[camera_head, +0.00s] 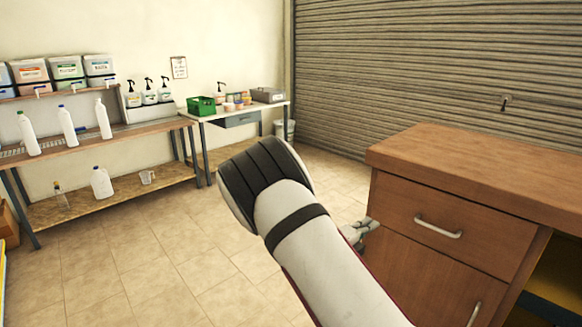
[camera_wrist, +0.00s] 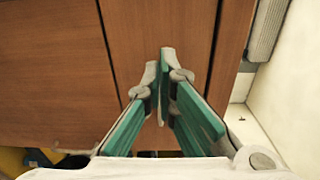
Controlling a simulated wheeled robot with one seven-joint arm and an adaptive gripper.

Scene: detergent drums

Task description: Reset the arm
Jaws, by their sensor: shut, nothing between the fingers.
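My gripper (camera_wrist: 164,70) shows in the wrist view with its green-sided fingers together at the tips and nothing between them. In the head view only a small grey part of my gripper (camera_head: 362,232) shows past my white arm, close to the front of the wooden cabinet (camera_head: 452,225). The rest of it is hidden behind the arm. In the wrist view the brown cabinet panels (camera_wrist: 60,70) fill most of the background behind the fingers. I cannot tell how far the fingertips are from them.
A shelf bench (camera_head: 110,190) with drums and bottles stands at the left. A white table (camera_head: 240,112) with a green crate (camera_head: 201,106) stands at the back. A closed roller shutter (camera_head: 430,70) covers the back right. The tiled floor (camera_head: 150,265) is clear at left.

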